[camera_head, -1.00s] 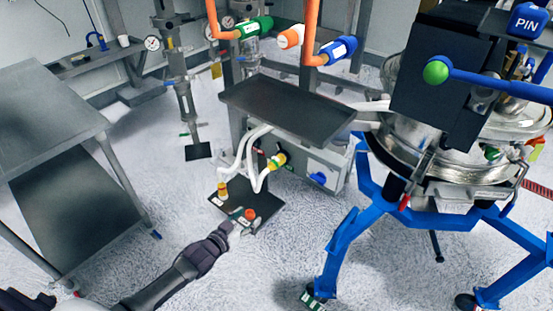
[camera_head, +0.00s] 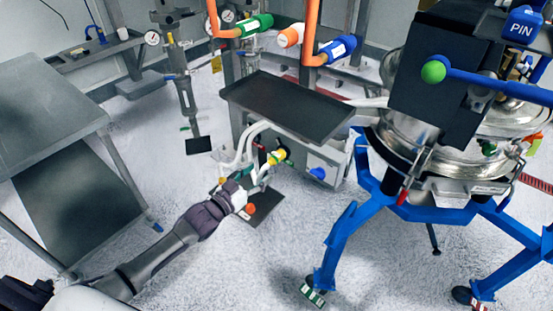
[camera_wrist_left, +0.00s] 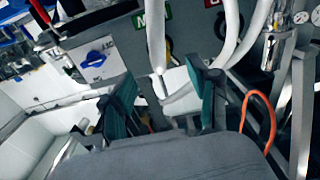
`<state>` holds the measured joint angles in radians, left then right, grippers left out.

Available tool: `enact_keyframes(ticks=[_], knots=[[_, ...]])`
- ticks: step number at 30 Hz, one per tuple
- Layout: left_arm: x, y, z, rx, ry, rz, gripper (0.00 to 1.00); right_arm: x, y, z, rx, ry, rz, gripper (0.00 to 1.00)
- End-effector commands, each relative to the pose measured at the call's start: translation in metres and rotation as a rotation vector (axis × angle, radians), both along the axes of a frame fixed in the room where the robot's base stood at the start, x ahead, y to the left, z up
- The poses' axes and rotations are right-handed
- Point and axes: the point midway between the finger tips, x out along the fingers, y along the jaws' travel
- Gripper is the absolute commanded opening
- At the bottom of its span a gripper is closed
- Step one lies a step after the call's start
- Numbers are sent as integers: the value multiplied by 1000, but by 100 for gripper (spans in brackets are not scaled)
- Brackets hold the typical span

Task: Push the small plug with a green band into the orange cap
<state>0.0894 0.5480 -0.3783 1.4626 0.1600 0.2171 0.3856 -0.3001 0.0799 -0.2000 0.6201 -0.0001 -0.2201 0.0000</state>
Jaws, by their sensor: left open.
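My left gripper (camera_head: 262,177) reaches in from the left, beside the white hoses at the front of the grey cabinet. In the left wrist view its two teal-padded fingers (camera_wrist_left: 163,98) are apart, with a white hose end (camera_wrist_left: 158,68) and a pale grey piece showing between them; I see no grip on either. A small yellow fitting with a green band (camera_head: 278,157) sits just beyond the fingertips; I cannot tell for sure that it is the plug. A small orange cap (camera_head: 250,208) is on the dark floor-level plate, below the gripper. My right gripper is not in view.
A dark tray (camera_head: 290,103) overhangs the hoses. A blue-legged steel machine (camera_head: 345,235) stands to the right and a metal table (camera_head: 50,110) to the left. A larger orange cap (camera_head: 291,36) is on a pipe above.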

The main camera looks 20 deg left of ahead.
Motion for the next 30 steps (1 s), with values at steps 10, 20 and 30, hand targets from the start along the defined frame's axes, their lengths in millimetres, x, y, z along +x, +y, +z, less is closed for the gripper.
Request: enact_keyframes(ticks=[10,20,30], knots=[[43,-16,-3,0,-4,-1,60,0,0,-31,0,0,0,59],[75,-28,-2,0,-1,0,60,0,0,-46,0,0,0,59],[80,-29,0,0,0,0,60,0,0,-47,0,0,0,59]])
